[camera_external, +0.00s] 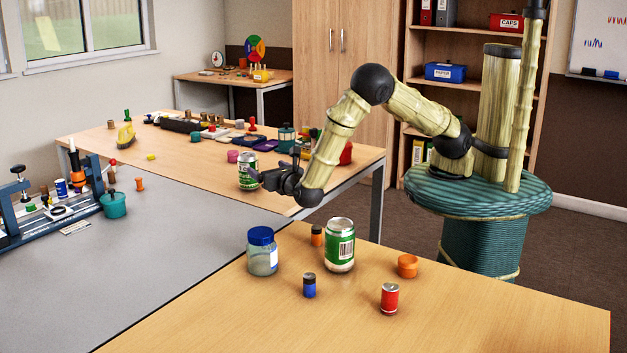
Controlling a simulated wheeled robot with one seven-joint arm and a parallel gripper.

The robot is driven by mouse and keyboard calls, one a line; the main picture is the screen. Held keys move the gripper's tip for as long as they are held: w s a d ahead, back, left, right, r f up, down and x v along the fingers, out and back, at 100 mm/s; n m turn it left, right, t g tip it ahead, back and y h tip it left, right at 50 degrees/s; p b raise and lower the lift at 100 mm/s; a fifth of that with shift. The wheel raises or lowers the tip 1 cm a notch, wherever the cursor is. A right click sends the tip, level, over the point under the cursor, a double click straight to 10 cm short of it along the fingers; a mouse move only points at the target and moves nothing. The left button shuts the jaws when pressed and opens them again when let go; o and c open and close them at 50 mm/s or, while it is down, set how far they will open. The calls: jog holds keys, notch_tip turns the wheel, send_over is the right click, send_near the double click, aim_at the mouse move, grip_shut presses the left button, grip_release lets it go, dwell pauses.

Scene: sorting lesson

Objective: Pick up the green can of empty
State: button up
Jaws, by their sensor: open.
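A green and white can (247,166) stands upright on the wooden table at the back, near its front edge. My gripper (262,178) is open just right of this can, with its fingers pointing left toward it. A fingertip overlaps the can's right side in the picture; I cannot tell whether it touches. A second, larger-looking green can (340,250) with a barcode label stands upright on the near wooden table, away from my gripper. I cannot read which can is empty.
Around the near can stand a blue-lidded jar (262,255), an orange pot (408,266), a red can (389,298) and a small blue one (309,287). Stamps and pads crowd the back table (100,140). The grey surface (190,240) is mostly clear.

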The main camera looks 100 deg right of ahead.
aim_at(253, 159)
jog(key=x, duration=1)
jog(key=shift+d, duration=0.1)
jog(key=shift+f+x, duration=0.15)
jog(key=shift+x, duration=1.15)
jog(key=shift+f+x, duration=0.15)
jog(key=shift+x, duration=1.2)
jog(key=shift+w, duration=0.1)
jog(key=c, duration=1.3)
